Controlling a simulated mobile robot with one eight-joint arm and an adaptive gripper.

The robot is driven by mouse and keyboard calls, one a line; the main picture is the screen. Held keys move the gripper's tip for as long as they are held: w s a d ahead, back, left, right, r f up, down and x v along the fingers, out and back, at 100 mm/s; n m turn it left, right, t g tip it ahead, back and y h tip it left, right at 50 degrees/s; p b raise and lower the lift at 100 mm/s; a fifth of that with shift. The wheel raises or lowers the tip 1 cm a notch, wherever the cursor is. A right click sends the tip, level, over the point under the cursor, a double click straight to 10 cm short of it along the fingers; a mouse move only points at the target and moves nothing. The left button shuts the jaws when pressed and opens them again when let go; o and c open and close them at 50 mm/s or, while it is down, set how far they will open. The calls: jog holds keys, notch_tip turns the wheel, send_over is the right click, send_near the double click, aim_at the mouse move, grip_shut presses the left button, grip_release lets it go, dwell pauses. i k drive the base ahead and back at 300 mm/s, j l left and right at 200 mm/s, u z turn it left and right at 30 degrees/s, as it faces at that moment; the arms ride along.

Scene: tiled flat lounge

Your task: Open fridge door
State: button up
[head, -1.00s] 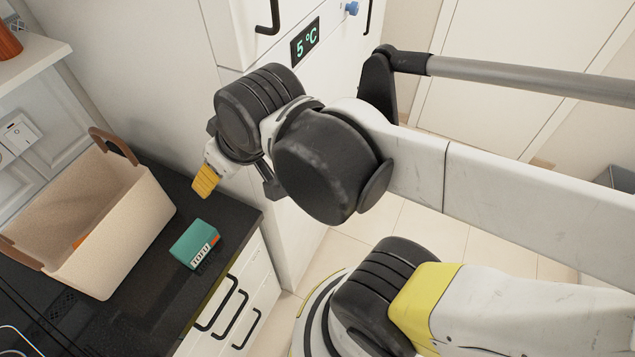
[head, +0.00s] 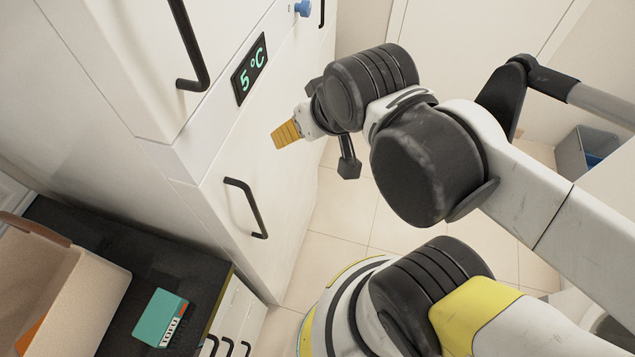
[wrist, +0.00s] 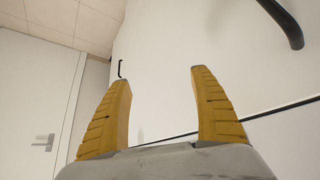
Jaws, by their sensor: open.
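The white fridge (head: 150,95) stands at the left and middle of the head view, with a display (head: 249,69) reading 5 °C. Its upper door has a black handle (head: 190,50). The lower door has another black handle (head: 248,208). My gripper (head: 285,134) is to the right of the display, above and right of the lower handle, and apart from both handles. In the wrist view its two yellow fingers are spread with nothing between them (wrist: 160,75). A white panel fills much of that view, with part of a dark handle (wrist: 284,24) at upper right.
A dark counter (head: 150,265) at lower left holds a green tofu box (head: 158,318) and a beige basket (head: 70,300). White drawers with black handles sit below the counter. Tiled floor (head: 340,215) shows right of the fridge. A grey bin (head: 580,150) stands at far right.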

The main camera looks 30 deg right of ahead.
aim_at(258, 200)
jog(key=k+l+z, duration=0.15)
jog(key=k+l, duration=0.5)
jog(key=k, duration=0.1)
